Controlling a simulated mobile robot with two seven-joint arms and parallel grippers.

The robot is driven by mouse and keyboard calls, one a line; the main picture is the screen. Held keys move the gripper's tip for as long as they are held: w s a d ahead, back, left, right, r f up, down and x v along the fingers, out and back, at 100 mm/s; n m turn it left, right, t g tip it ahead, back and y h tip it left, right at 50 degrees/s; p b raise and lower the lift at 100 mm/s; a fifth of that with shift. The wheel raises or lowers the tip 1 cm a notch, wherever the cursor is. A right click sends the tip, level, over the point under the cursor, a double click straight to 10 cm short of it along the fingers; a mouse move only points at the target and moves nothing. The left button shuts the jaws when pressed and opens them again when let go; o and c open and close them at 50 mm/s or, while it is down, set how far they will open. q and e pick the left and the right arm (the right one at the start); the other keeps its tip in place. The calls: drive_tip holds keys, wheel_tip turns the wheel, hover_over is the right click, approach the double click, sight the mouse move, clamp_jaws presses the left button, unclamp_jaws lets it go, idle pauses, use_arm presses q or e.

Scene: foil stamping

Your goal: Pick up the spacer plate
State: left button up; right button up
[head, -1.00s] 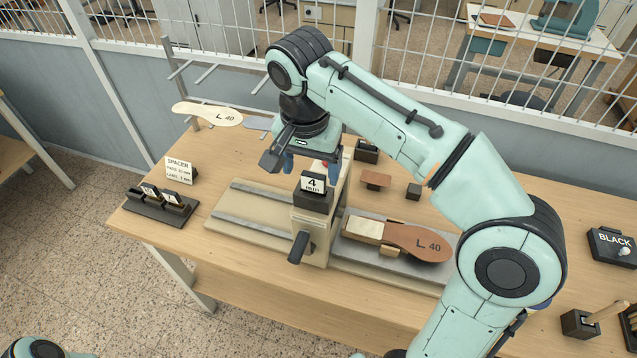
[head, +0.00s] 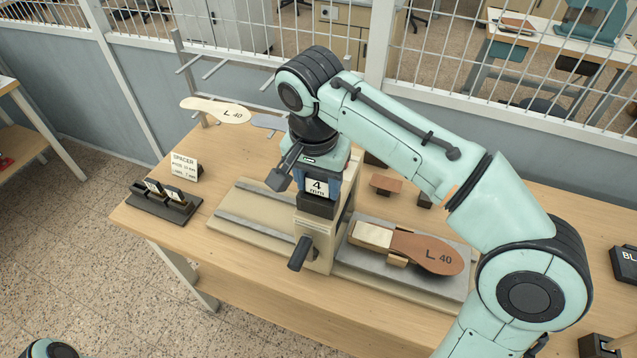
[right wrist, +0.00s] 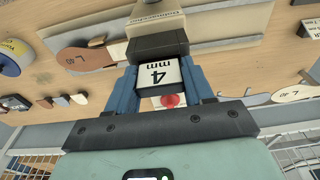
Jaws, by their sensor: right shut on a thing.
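The spacer plate (head: 317,187), with a white "4 mm" label, sits at the top of the press (head: 318,232) on a dark block (head: 316,206). In the right wrist view the spacer plate (right wrist: 161,76) is between the two blue fingers. My right gripper (right wrist: 164,88) is shut on it from above; in the head view the right gripper (head: 318,182) partly hides it. I cannot tell whether the plate is clear of the dark block. My left gripper is out of view.
A black rack (head: 163,204) with several labelled plates and a "SPACER" card (head: 184,168) stand at the table's left. A brown "L 40" sole (head: 428,254) lies on the press bed at right. A pale "L 40" insole (head: 214,110) is behind.

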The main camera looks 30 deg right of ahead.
wheel_tip(320, 180, up, 8)
drive_tip(key=shift+w+r+p, duration=0.15)
drive_tip(key=shift+r+p, duration=0.1)
drive_tip(key=shift+p, duration=0.95)
drive_tip(key=shift+w+r, duration=0.15)
drive_tip(key=shift+r, duration=0.4)
drive_tip(key=shift+s+r, duration=0.2)
drive_tip(key=shift+s, duration=0.2)
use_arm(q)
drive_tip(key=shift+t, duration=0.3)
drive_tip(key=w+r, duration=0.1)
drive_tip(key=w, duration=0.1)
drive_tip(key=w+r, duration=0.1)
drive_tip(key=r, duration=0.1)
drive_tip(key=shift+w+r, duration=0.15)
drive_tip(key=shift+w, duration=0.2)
use_arm(e)
drive_tip(key=shift+w, duration=0.15)
